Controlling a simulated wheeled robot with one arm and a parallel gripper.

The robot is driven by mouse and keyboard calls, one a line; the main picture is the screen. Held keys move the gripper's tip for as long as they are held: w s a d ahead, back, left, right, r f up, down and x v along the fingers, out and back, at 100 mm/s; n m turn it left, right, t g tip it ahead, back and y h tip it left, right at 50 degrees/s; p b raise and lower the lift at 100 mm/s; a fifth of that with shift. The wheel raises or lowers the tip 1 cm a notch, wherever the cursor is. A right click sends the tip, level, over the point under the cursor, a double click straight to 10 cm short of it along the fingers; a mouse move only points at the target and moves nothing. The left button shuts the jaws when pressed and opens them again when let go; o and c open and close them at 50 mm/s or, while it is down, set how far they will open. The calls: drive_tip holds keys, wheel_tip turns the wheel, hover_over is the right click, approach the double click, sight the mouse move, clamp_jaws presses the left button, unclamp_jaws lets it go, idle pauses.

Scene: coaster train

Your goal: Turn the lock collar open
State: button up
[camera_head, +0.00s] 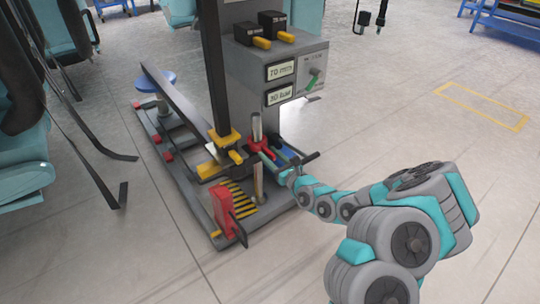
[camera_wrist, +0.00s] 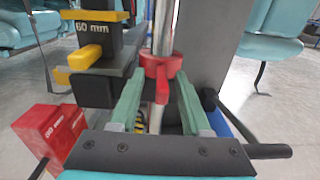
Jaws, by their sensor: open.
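The lock collar, a red ring (camera_wrist: 152,62) with a red lever (camera_wrist: 162,88) pointing toward me, sits around an upright silver post (camera_wrist: 163,28). In the head view the red collar (camera_head: 260,144) shows low on the post, in front of the grey cabinet. My gripper (camera_wrist: 159,78) is open. Its two green fingers stand left and right of the red lever, with gaps visible on both sides. In the head view my gripper (camera_head: 274,161) reaches in from the right at collar height; its fingertips are small there.
A black column with a yellow clamp (camera_head: 226,139) stands left of the post; the wrist view shows its "60 mm" block (camera_wrist: 97,28) and yellow knob (camera_wrist: 85,57). A red box (camera_wrist: 48,132) is at lower left. The grey cabinet (camera_head: 250,75) rises behind. Open floor lies right.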

drive_tip(key=shift+p+v, duration=0.55)
drive_tip(key=shift+v, duration=3.35)
drive_tip(key=shift+a+r, duration=0.1)
